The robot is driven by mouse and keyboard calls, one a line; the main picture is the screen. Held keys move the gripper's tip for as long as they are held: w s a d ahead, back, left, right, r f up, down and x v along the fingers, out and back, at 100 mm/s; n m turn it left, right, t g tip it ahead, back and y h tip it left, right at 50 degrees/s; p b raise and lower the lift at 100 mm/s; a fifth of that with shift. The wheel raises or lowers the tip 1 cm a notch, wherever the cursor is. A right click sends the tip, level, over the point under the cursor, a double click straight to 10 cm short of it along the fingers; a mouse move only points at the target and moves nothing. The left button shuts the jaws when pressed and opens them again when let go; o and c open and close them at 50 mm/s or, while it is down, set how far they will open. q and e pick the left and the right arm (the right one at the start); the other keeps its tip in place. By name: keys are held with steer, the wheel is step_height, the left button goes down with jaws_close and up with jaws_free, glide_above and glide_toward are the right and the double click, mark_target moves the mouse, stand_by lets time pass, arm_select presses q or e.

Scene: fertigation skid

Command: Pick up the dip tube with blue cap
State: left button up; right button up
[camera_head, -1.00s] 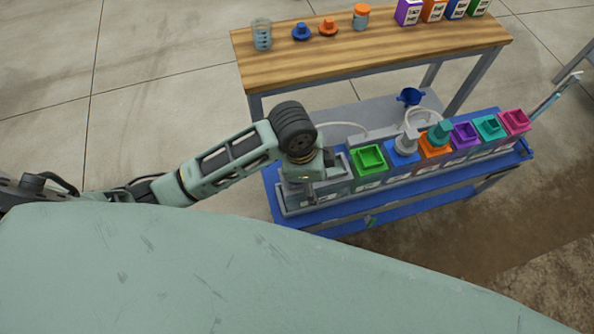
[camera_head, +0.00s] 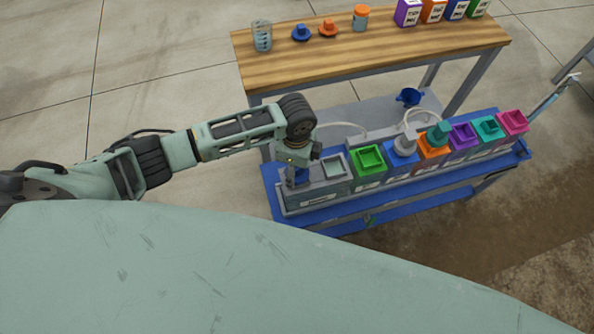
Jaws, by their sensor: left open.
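My left arm comes in from the left, and its gripper (camera_head: 292,178) points down over the left end of the blue skid. Its fingers are small and partly hidden by the wrist, and nothing is seen held in them. A small blue patch (camera_head: 302,175) shows right beside the fingers; I cannot tell whether it is a cap or part of the skid. No tube can be made out there. A blue cap-like piece (camera_head: 301,33) lies on the wooden table, well apart from the gripper. My right gripper is out of view.
The skid (camera_head: 400,205) carries a row of open-topped tanks, including a green one (camera_head: 368,160), with pump heads and hoses. Behind it, the wooden table (camera_head: 380,55) holds a clear beaker (camera_head: 262,36), an orange cap (camera_head: 328,28), a jar (camera_head: 360,17) and several boxes.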

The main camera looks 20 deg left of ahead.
arm_select(q)
steer(key=shift+f, duration=0.4)
steer(key=shift+c, duration=0.4)
steer(key=c, duration=1.2)
steer(key=shift+r, duration=0.1)
